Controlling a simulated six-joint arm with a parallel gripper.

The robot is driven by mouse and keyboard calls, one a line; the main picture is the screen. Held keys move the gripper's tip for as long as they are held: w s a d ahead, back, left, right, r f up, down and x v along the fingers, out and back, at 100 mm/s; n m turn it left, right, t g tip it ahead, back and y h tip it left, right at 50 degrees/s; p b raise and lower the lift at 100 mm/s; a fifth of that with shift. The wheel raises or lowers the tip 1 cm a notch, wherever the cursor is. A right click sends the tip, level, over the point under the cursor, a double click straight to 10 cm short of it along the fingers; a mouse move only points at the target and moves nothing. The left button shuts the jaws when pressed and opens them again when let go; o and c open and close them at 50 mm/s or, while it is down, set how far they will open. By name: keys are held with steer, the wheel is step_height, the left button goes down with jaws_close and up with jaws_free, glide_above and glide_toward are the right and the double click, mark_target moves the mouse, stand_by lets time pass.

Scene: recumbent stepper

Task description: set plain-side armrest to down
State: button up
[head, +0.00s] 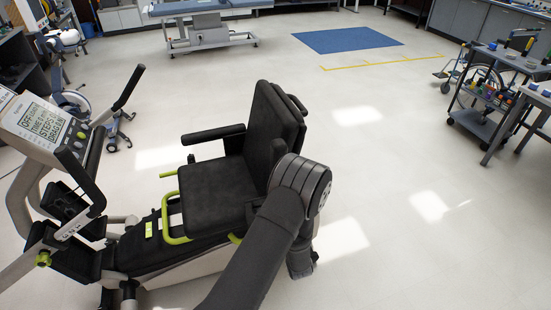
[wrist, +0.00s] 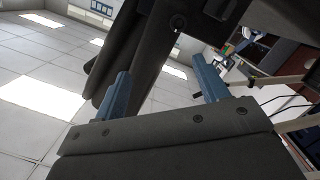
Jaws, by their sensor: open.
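The recumbent stepper's black seat (head: 215,195) has a tall backrest (head: 273,125). The far-side armrest (head: 213,133) juts forward from the backrest, roughly level. My gripper is hidden in the head view, low behind my arm beside the seat. In the wrist view my gripper (wrist: 160,70) is open, its two blue fingers apart. A dark padded part (wrist: 140,55) of the stepper shows close beyond and between the fingers; I cannot tell whether they touch it.
The stepper's console (head: 45,125) and handlebars are at the left. Lime levers (head: 175,238) sit by the seat. A tool cart (head: 485,110) and wheelchair stand at the right. A treatment table (head: 200,20) is at the back. The floor right of the seat is clear.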

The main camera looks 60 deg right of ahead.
steer(key=s+a+r+m+t, duration=0.1)
steer(key=s+r+m, duration=0.25)
steer(key=r, duration=0.55)
steer(key=s+a+r+m+t, duration=0.15)
steer(key=r+m, duration=0.25)
steer(key=r, duration=0.4)
steer(key=x, duration=1.7)
steer(key=shift+s+d, duration=0.25)
steer(key=shift+f+n, duration=0.15)
steer(key=shift+n, duration=0.1)
